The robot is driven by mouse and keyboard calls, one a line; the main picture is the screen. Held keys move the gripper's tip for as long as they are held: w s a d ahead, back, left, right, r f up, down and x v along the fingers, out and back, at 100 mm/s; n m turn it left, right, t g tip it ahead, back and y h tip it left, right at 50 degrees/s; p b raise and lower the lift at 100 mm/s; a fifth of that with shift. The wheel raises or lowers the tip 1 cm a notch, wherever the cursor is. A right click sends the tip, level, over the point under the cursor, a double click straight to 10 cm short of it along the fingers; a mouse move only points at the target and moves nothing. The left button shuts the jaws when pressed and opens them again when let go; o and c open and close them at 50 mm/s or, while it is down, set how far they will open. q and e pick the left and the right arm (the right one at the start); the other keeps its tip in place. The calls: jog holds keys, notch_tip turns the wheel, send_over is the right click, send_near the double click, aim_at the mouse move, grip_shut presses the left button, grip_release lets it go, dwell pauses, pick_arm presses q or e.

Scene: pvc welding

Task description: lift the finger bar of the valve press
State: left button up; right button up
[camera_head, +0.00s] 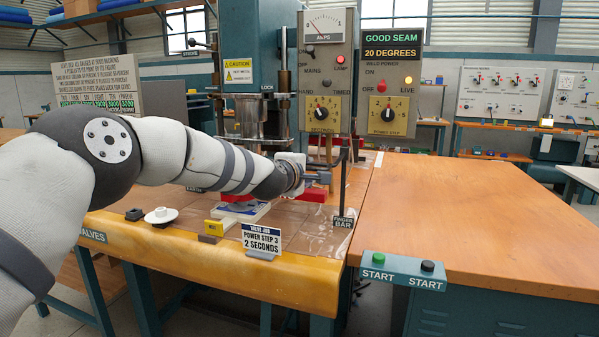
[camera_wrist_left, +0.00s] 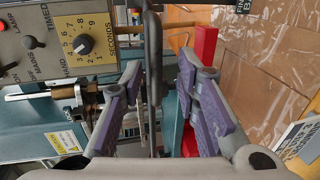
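The finger bar (camera_head: 342,190) is a thin dark upright bar at the front right of the valve press (camera_head: 252,60), above a "FINGER BAR" label. My left arm reaches across from the left, and its gripper (camera_head: 325,178) is at the bar. In the left wrist view, the grey bar (camera_wrist_left: 153,50) runs between the two purple-padded fingers of this gripper (camera_wrist_left: 160,75). The fingers are open, with a visible gap on the side of each. Contact deeper between them cannot be made out. My right gripper is not in view.
A red part (camera_head: 315,194) of the press lies just below the gripper. A panel with dials (camera_head: 327,70) stands behind it. The wooden table (camera_head: 480,215) at right is clear.

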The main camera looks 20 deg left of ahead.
pick_arm(q)
jog(key=v, duration=1)
jog(key=shift+r, duration=0.15)
jog(key=shift+s+d, duration=0.1)
jog(key=shift+d, duration=0.05)
